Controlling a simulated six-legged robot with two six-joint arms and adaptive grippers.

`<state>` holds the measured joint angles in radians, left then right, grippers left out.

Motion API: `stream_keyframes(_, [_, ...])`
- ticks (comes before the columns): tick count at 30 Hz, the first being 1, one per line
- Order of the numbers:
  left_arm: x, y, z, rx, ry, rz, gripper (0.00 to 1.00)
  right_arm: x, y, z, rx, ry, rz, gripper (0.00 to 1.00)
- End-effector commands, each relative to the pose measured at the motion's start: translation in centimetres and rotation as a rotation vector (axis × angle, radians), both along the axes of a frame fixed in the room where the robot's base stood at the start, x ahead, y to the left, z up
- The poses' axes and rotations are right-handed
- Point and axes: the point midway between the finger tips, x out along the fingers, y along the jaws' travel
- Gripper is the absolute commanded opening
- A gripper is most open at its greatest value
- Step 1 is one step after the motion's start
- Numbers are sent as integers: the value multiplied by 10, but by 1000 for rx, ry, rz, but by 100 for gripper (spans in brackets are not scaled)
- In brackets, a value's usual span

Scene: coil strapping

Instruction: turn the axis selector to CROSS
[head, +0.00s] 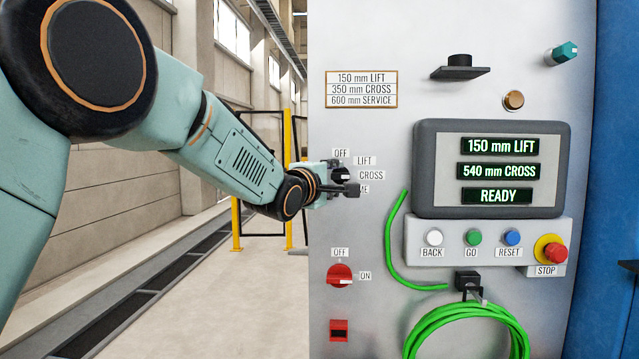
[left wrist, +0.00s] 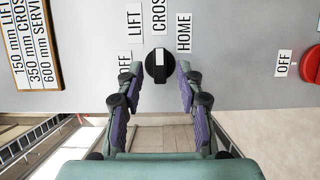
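The axis selector (left wrist: 158,66) is a round black knob with a white pointer line on the grey panel. In the left wrist view its line points up, toward the CROSS label (left wrist: 158,16). LIFT, HOME and OFF labels stand around it. In the head view the selector (head: 341,175) is partly covered by my left gripper (head: 345,180). In the left wrist view my left gripper (left wrist: 158,72) is open, its purple-padded fingers either side of the knob with narrow gaps. Contact cannot be made out. My right gripper is not in view.
A red OFF/ON switch (head: 340,275) sits below the selector. To the right are a screen (head: 490,168) reading 150 mm LIFT, 540 mm CROSS, READY, a button row with a red STOP button (head: 551,251), and a coiled green cable (head: 466,330). A sign plate (head: 361,89) is above.

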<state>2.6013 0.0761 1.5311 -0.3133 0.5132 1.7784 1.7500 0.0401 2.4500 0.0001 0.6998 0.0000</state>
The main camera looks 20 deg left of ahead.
Motion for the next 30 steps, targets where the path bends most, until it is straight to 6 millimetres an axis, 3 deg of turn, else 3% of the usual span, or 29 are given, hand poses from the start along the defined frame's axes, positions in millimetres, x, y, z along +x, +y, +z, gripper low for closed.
stream_keyframes(18, [-91, 11, 0, -5, 1, 2, 37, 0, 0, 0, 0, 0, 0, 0])
stream_keyframes(30, [-107, 13, 0, -2, 0, 1, 37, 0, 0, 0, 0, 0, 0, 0])
